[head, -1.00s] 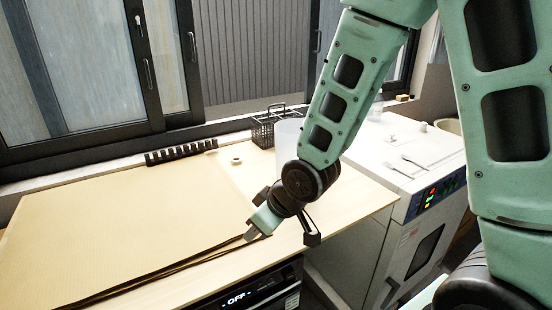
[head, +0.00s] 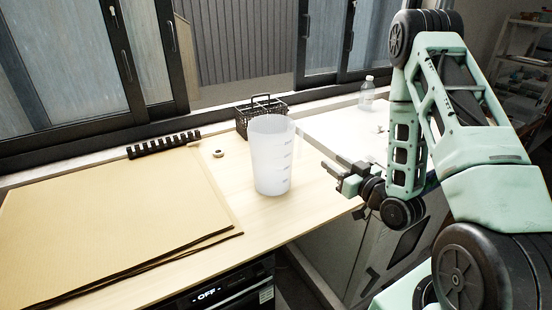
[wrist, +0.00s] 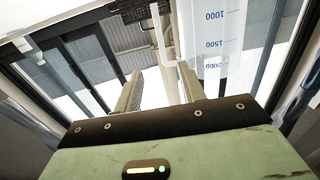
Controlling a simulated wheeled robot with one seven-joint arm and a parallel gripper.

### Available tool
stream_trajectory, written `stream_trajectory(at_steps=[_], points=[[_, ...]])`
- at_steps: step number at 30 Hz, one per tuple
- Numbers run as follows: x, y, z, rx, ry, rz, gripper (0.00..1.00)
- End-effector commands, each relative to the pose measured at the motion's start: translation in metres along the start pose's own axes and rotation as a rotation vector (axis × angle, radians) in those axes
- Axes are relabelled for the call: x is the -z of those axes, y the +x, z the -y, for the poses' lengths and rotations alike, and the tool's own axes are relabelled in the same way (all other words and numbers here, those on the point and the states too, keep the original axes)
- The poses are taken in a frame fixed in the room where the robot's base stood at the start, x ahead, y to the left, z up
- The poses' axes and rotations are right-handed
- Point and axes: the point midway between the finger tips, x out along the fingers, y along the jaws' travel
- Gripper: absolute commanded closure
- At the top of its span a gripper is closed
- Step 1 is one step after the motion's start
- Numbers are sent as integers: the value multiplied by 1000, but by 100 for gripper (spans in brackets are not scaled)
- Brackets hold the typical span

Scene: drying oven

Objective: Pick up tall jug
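The tall jug (head: 271,160) is a translucent white measuring jug with graduation marks. It stands upright on the wooden table near its right end, with its handle (head: 297,140) on the right side. My gripper (head: 332,170) is to the right of the jug, pointing left toward it and apart from it. In the wrist view the two fingers (wrist: 158,88) are spread with a gap between them. The jug (wrist: 222,40), with its blue numbers, shows beyond them at upper right, and its pale handle shows near the fingers. Nothing is seen held.
A black wire basket (head: 243,120) stands behind the jug. A roll of tape (head: 218,154) and a black rack (head: 163,145) lie near the window sill. Brown sheets (head: 110,215) cover the left table.

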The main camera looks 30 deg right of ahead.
Motion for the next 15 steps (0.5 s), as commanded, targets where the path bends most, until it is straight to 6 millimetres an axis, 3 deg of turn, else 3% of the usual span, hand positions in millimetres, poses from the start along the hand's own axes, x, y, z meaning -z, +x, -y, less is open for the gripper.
stream_trajectory(at_steps=[2, 15], points=[[-5, 12, 1, 2, -4, -7, 60], [-6, 35, 1, 1, -3, -4, 60]])
